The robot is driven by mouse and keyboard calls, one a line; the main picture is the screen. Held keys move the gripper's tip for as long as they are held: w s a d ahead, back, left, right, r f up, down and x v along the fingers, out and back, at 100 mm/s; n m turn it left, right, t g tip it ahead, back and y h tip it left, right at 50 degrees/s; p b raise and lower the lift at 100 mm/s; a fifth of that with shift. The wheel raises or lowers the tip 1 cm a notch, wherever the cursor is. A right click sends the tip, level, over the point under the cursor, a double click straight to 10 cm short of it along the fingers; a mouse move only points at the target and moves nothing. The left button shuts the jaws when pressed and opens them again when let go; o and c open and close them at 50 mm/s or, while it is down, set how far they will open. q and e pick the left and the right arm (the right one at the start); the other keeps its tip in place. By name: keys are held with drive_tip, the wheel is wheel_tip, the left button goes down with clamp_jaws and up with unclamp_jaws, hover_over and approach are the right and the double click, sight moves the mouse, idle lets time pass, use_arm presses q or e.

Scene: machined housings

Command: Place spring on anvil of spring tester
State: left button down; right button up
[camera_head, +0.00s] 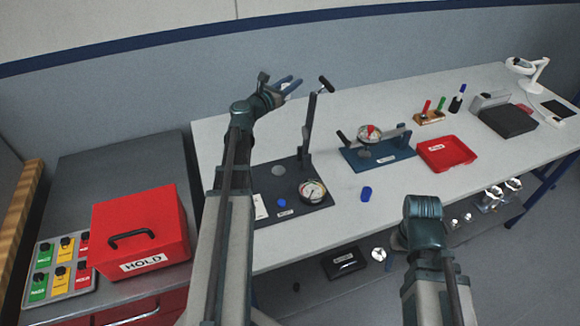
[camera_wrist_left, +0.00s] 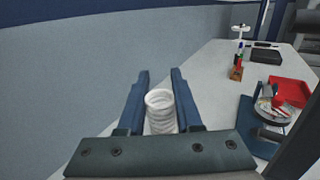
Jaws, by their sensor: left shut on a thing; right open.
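My left gripper (camera_head: 288,84) is shut on a white coil spring (camera_wrist_left: 160,110). In the left wrist view the spring stands between the two blue fingers (camera_wrist_left: 160,85), its open round end showing. In the head view the gripper is raised above the table's back edge, beside the top of the spring tester's post. The spring tester (camera_head: 318,161) has a dark base, an upright post with a lever handle, and a dial gauge (camera_head: 312,191). A round grey disc (camera_head: 278,171) shows at the base; I cannot tell if it is the anvil. My right gripper is out of view.
A blue fixture (camera_head: 378,157) with a dial stands right of the tester, beside a red tray (camera_head: 447,153). A small blue piece (camera_head: 366,193) lies in front. A red HOLD box (camera_head: 141,232) stands at left. The table (camera_head: 220,126) has free room around these.

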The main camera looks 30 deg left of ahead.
use_arm(q)
drive_tip(key=s+d+f+m+g+h+b, duration=0.1)
drive_tip(key=s+d+f+h+b, duration=0.1)
drive_tip(key=s+f, duration=0.1)
drive_tip(key=s+d+f+m+g+h+b, duration=0.1)
drive_tip(key=s+d+f+m+h+b, duration=0.1)
drive_tip(key=s, duration=0.3)
drive_tip(key=s+d+f+m+h+b, duration=0.1)
drive_tip(key=s+f+m+h+b, duration=0.1)
drive_tip(key=s+f+h+b, duration=0.1)
drive_tip(key=shift+s+d+f+g+b, duration=0.25)
drive_tip(key=shift+s+b, duration=0.1)
drive_tip(key=shift+s, duration=0.2)
drive_tip(key=shift+s+d+f+g+b, duration=0.2)
drive_tip(key=shift+s+b, duration=0.1)
drive_tip(key=shift+s, duration=0.45)
wheel_tip(320, 180, down, 10)
drive_tip(key=b, duration=1)
drive_tip(key=shift+f, duration=0.2)
drive_tip(key=c, duration=0.6)
unclamp_jaws()
drive_tip(key=shift+r, duration=0.1)
